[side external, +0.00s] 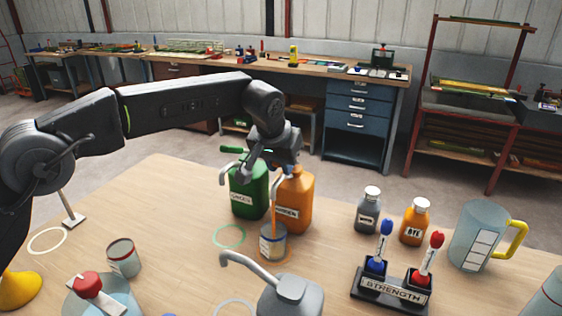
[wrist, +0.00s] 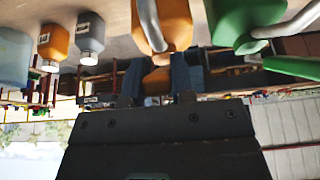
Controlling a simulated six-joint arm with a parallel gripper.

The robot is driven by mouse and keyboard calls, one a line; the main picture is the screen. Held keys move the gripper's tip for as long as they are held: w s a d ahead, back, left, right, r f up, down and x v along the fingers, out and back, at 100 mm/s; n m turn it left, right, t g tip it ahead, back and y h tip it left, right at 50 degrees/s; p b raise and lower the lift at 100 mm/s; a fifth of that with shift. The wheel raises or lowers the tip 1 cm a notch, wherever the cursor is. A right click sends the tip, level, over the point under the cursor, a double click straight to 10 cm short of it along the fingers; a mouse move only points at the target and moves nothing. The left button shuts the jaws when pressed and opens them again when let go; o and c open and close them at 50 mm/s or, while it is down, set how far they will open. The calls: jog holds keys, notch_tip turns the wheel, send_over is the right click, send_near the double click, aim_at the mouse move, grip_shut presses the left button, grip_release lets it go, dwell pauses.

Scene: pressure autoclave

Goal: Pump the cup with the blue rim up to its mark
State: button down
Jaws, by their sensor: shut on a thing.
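An orange pump bottle (side external: 297,202) stands near the middle of the table, beside a green one. My gripper (side external: 270,160) is above it, shut on its orange pump head (wrist: 157,80), which shows between the fingers in the wrist view. The grey spout (wrist: 150,22) points away from the bottle. A small cup with a bluish rim (side external: 273,244) stands below the spout in the side view, on an orange ring. A thin orange stream (side external: 274,217) runs down toward the cup. The liquid level inside is too small to read.
The green pump bottle (side external: 249,190) stands close at left, its green handle raised. A grey pump bottle (side external: 290,296) is in front. A second cup (side external: 123,258) stands at left. A rack marked STRENGTH (side external: 392,290), small bottles and a jug (side external: 474,236) are at right.

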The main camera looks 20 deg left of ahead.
jog(key=shift+s+f+t, duration=0.2)
jog(key=shift+f+t, duration=0.2)
jog(key=shift+t, duration=0.2)
jog(key=c, duration=1)
grip_release()
jog(key=shift+o, duration=0.2)
jog(key=v, duration=1.4)
jog(key=shift+w, duration=0.1)
